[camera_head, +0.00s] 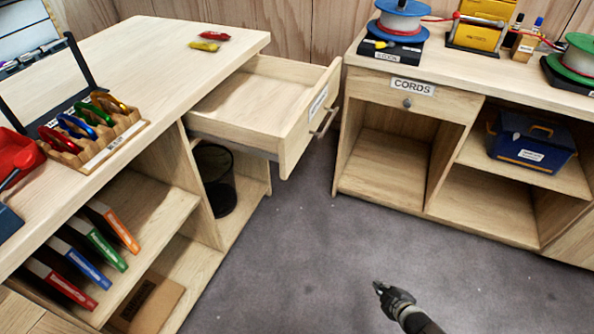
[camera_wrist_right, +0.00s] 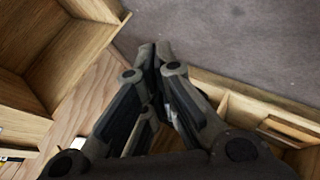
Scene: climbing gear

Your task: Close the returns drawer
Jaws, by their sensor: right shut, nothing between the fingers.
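The returns drawer (camera_head: 245,108) is pulled far out of the left bench and looks empty inside. Its front panel carries a white label, too angled to read, and a metal bar handle (camera_head: 324,122). My right gripper (camera_head: 379,287) is low in the head view, over the grey floor, to the right of and nearer than the drawer, well apart from it. In the right wrist view its fingertips (camera_wrist_right: 155,50) meet with nothing between them. My left gripper is in neither view.
A second bench (camera_head: 490,75) with a shut CORDS drawer (camera_head: 405,92) stands right of the open drawer. A black mesh bin (camera_head: 221,195) stands beneath the open drawer. A rack of carabiners (camera_head: 97,140) sits on the left bench. The grey floor (camera_head: 300,255) between the benches is clear.

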